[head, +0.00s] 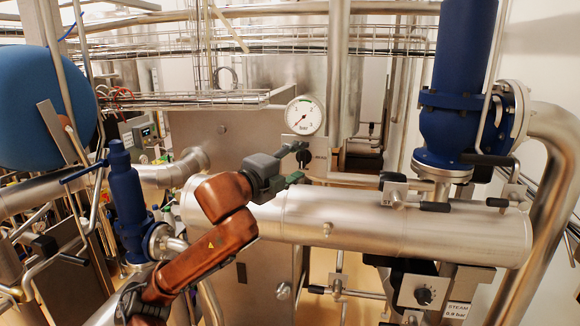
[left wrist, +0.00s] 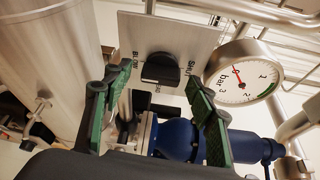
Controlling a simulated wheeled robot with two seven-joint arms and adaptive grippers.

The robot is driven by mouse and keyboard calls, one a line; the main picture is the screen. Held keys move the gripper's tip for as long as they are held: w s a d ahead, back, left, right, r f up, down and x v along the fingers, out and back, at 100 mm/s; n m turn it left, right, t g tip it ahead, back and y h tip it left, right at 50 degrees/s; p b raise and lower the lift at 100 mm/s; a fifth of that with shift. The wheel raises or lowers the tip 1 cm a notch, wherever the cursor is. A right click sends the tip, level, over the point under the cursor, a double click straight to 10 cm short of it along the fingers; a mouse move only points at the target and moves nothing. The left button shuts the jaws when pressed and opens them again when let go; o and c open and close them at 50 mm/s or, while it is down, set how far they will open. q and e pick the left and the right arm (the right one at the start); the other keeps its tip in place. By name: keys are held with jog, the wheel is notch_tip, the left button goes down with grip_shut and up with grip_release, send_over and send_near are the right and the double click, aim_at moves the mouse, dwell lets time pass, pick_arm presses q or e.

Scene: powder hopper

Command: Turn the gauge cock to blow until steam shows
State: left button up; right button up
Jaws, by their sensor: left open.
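The gauge cock's black handle (left wrist: 160,70) sits on a pale metal plate (left wrist: 190,28) marked BLOW and SHUT in the left wrist view. The handle lies roughly crosswise in that picture; which mark it points to I cannot tell. My left gripper (left wrist: 155,108) is open, its green-padded fingers on either side of the handle's line, with no contact visible. In the head view my left gripper (head: 294,164) is just below the round pressure gauge (head: 304,115). The gauge also shows in the left wrist view (left wrist: 244,72). No steam is visible. My right gripper is out of view.
A large steel pipe (head: 400,222) runs to the right below my gripper. A blue valve (head: 462,60) stands at right and a smaller blue valve (head: 127,200) at left. A plate marked STEAM 0.8 bar (head: 456,310) is at lower right. Wire cable trays cross behind.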

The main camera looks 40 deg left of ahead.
pick_arm(q)
jog(key=s+d, duration=0.1)
jog(key=s, duration=1)
jog(key=shift+s+d+r, duration=0.15)
jog(key=shift+s+r, duration=0.1)
jog(key=shift+s, duration=0.1)
